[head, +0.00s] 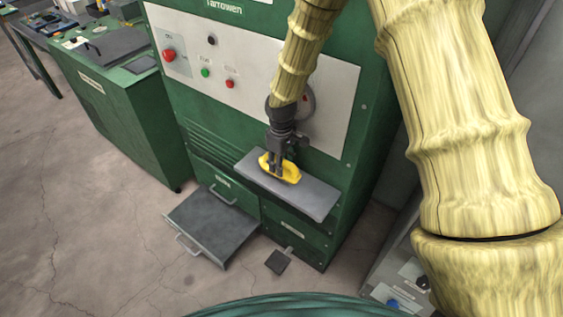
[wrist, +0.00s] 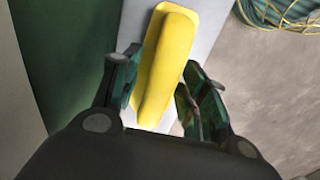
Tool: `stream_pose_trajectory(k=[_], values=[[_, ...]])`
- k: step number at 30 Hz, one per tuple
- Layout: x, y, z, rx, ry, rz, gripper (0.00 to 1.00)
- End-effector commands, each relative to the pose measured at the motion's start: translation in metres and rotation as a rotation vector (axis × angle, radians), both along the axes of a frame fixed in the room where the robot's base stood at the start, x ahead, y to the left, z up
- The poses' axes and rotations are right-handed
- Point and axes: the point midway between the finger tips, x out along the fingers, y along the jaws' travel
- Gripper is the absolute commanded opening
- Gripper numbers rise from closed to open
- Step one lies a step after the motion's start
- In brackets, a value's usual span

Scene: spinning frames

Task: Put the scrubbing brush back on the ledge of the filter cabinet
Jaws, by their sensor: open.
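The scrubbing brush, its upper side yellow (head: 290,174), lies on the grey ledge (head: 314,198) of the green filter cabinet (head: 225,125). The brush also shows in the wrist view (wrist: 166,58), lengthwise between my fingers. My gripper (head: 278,170) is directly over the brush, pointing down, with its fingers on either side of it. In the wrist view my gripper (wrist: 160,95) is open, with a gap between the right fingers and the brush. The left finger is close to the brush; I cannot tell whether it touches. The bristles are hidden.
A dark drawer or flap with handles (head: 212,225) sticks out low at the cabinet's left. A small dark pedal-like plate (head: 279,262) is on the floor. A green bench (head: 115,95) stands at left. A control panel with buttons (head: 255,70) is behind my arm. The floor at left is clear.

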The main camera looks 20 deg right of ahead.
Motion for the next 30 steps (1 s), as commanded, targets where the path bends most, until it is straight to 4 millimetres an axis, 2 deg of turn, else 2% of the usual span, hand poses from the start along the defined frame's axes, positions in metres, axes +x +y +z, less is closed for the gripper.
stream_pose_trajectory(k=[7, 11, 30], values=[[0.0, 0.0, 0.007, 0.001, -0.001, 0.0, 0.43], [0.001, 0.0, 0.019, 0.0, -0.002, -0.001, 0.43], [0.0, 0.0, 0.104, 0.0, -0.001, 0.0, 0.43]])
